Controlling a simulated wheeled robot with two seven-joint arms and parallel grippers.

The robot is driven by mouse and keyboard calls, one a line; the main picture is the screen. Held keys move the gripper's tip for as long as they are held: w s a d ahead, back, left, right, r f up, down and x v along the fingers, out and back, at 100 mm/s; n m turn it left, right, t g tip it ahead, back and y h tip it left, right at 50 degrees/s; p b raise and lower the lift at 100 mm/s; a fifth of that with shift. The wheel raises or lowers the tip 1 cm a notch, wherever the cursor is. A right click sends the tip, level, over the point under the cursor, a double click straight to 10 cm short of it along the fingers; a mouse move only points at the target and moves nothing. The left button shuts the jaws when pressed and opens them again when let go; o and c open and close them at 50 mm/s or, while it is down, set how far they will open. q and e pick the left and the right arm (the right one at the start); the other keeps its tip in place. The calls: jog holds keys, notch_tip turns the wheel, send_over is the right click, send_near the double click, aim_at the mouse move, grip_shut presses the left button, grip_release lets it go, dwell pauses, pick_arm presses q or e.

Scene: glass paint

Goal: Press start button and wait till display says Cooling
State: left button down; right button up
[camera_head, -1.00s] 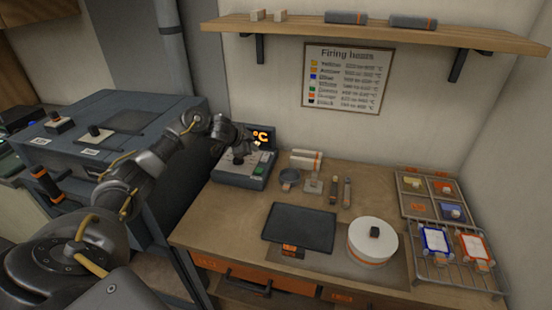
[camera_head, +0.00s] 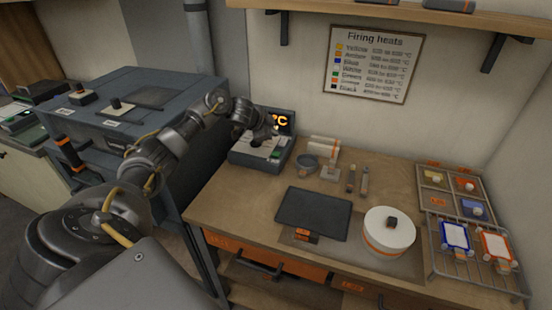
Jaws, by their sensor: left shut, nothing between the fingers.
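The control unit (camera_head: 247,157) is a small grey box with a pale sloped panel at the back left of the wooden bench. Its dark display (camera_head: 286,118) shows orange characters ending in "C"; my gripper covers the rest of it. My left gripper (camera_head: 274,133) is shut and empty, over the panel and in front of the display. My right gripper is not in view.
A large grey kiln-like cabinet (camera_head: 150,95) stands left of the bench under my left arm. A "Firing heats" chart (camera_head: 374,62) hangs on the wall.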

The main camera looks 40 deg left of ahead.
pick_arm(q)
jog(key=b, duration=0.4)
send_over(273, 155)
notch_tip(273, 155, down, 4)
jog(key=shift+w+f, duration=0.15)
jog(key=shift+f, duration=1.05)
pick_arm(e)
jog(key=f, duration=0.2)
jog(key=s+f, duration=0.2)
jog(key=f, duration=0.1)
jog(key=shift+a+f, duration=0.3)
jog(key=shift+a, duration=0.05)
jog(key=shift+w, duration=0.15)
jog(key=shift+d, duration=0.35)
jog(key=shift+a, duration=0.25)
pick_arm(q)
jog(key=shift+f, duration=0.2)
